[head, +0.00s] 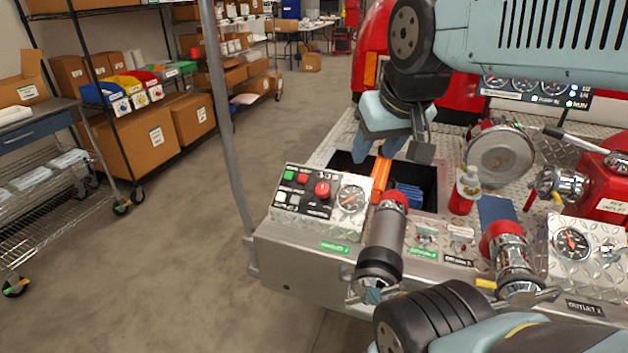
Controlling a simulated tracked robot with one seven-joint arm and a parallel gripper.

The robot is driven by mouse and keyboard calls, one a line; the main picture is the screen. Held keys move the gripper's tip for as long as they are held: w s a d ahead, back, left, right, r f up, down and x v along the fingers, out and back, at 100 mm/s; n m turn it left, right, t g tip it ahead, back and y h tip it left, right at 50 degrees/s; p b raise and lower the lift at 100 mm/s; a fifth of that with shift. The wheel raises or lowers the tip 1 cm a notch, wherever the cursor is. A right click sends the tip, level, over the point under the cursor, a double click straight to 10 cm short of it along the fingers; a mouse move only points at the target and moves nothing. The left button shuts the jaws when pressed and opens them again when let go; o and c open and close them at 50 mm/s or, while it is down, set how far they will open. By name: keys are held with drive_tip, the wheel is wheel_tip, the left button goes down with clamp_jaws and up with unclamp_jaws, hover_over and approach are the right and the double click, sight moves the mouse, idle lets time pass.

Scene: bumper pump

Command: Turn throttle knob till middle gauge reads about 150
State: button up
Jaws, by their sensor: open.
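A red round knob (322,189), which looks like the throttle knob, sits on a small black control panel (303,197) on the bumper, beside green and red buttons. A round gauge (351,199) is just right of it. A row of gauges stands on the truck's upper panel, with a middle gauge (523,84) partly cut by my arm; its reading is too small to tell. My gripper (387,158) hangs above and right of the knob, over the open bin, pointing down. It is open and apart from the knob.
A black bin (427,177) with an orange item (380,179) lies below my gripper. Red-and-chrome fittings (387,238) stand at the front of the bumper. A white-and-red bottle (466,189) stands at right. A grey post (222,130) rises at left.

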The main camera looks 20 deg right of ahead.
drive_tip(key=shift+o, duration=0.8)
drive_tip(key=shift+w, duration=0.2)
drive_tip(key=shift+o, duration=1.2)
drive_tip(key=w+d+f+m+g+y, duration=0.1)
drive_tip(key=w+f+m+g, duration=0.1)
drive_tip(key=w, duration=1)
drive_tip(key=shift+f+m+g+y, duration=0.3)
drive_tip(key=shift+m+g, duration=0.1)
drive_tip(key=shift+m, duration=0.1)
drive_tip(key=m+g+h, duration=0.2)
drive_tip(key=m+g, duration=0.1)
drive_tip(key=m, duration=0.1)
hover_over(323, 186)
wheel_tip(323, 186, down, 11)
drive_tip(key=shift+m, duration=0.3)
wheel_tip(323, 186, down, 14)
drive_tip(key=shift+r, duration=0.15)
drive_tip(key=shift+c, duration=0.3)
drive_tip(key=c, duration=1)
